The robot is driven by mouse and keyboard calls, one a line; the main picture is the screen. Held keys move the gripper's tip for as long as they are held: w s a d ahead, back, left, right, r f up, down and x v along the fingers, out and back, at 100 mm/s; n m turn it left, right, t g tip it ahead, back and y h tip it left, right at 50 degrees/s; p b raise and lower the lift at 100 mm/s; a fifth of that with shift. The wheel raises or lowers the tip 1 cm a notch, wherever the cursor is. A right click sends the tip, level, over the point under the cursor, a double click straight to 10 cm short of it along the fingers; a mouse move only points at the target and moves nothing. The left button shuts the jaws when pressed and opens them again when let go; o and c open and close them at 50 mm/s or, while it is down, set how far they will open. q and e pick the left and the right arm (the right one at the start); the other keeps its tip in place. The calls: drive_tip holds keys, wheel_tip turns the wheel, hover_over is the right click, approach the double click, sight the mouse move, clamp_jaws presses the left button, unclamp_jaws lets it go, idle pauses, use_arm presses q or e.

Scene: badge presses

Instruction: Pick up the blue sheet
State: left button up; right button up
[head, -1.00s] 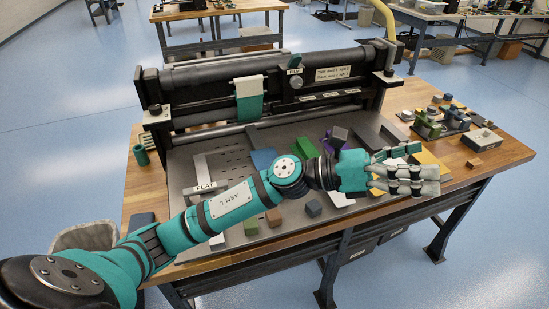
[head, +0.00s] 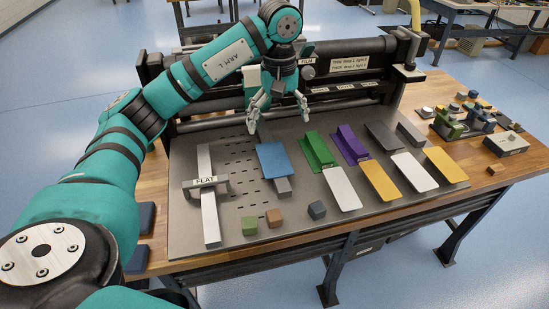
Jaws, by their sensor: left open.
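The blue sheet (head: 274,160) lies on the grey metal plate (head: 230,225), left of the green folded piece, with a small grey block (head: 283,187) at its near edge. My left gripper (head: 279,124) is open and empty, fingers pointing down. In the picture it is just above the far edge of the blue sheet; it looks raised above the plate, apart from the sheet. My right gripper is not in view.
A green angled piece (head: 317,150), a purple one (head: 350,145), and several white and yellow sheets lie to the right. A FLAT-labelled bar (head: 207,184) lies left. Small blocks sit in front. The black roller press (head: 350,75) stands behind.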

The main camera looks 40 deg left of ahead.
use_arm(q)
drive_tip(key=p, duration=0.3)
hover_over(278, 169)
wheel_tip(278, 169, down, 9)
drive_tip(key=shift+r, duration=0.1)
wheel_tip(278, 169, down, 5)
drive_tip(key=p, duration=0.2)
drive_tip(key=shift+s+p, duration=0.1)
drive_tip(key=shift+p, duration=0.25)
drive_tip(key=shift+f, duration=0.35)
drive_tip(key=shift+f+b, duration=0.25)
drive_tip(key=shift+b, duration=0.25)
drive_tip(key=shift+c, duration=0.3)
drive_tip(key=c, duration=1.3)
drive_tip(key=shift+o, duration=0.2)
drive_tip(key=shift+r, duration=0.1)
